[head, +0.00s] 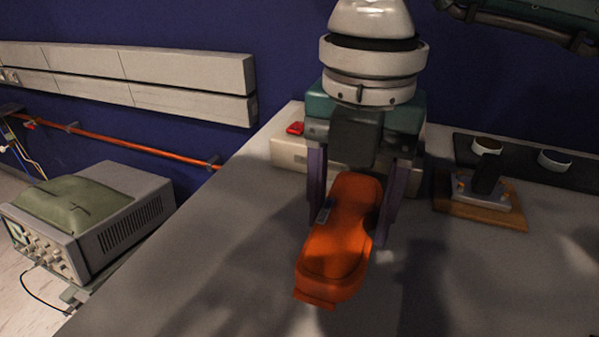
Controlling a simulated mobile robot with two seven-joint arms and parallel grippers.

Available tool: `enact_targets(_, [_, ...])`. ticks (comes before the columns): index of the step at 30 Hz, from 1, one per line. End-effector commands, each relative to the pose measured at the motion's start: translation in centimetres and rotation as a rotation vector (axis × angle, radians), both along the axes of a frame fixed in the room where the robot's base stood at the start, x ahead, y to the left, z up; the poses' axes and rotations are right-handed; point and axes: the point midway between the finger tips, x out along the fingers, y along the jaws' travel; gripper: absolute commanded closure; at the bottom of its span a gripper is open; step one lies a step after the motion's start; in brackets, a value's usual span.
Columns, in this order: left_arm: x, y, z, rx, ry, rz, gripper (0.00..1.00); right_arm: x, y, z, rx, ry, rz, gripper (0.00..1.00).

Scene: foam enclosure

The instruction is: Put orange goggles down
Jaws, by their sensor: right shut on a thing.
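The orange goggles (335,252) are in the middle of the head view, over the grey table (200,290). My right gripper (350,215) comes down from above and is shut on the goggles, with one dark finger on each side of them. The goggles point lengthwise toward the lower edge of the picture. Shadows lie on the table around them; I cannot tell whether the goggles touch the surface. My left gripper is not in view.
A wooden base with a grey device (483,200) stands at the right. Behind it is a dark strip with two round cups (487,147). A pale box (290,152) with a red item stands behind my gripper. An instrument (120,220) with a green pouch stands at the left. Table left of the goggles is clear.

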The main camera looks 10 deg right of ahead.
Motion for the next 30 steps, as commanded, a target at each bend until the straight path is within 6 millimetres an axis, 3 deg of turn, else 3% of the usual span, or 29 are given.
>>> enact_targets(12, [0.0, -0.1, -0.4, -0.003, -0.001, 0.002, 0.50, 0.0, 0.0, -5.3, 0.000, 0.002, -0.002, 0.89])
enact_targets(25, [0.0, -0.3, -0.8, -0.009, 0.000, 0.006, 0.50, 0.0, 0.0, -6.1, 0.001, -0.001, 0.000, 0.89])
enact_targets(26, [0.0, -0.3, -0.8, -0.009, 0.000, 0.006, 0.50, 0.0, 0.0, -6.1, 0.001, -0.001, 0.000, 0.32])
enact_targets(30, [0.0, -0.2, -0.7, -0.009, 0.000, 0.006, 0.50, 0.0, 0.0, -6.0, 0.000, 0.000, -0.001, 0.17])
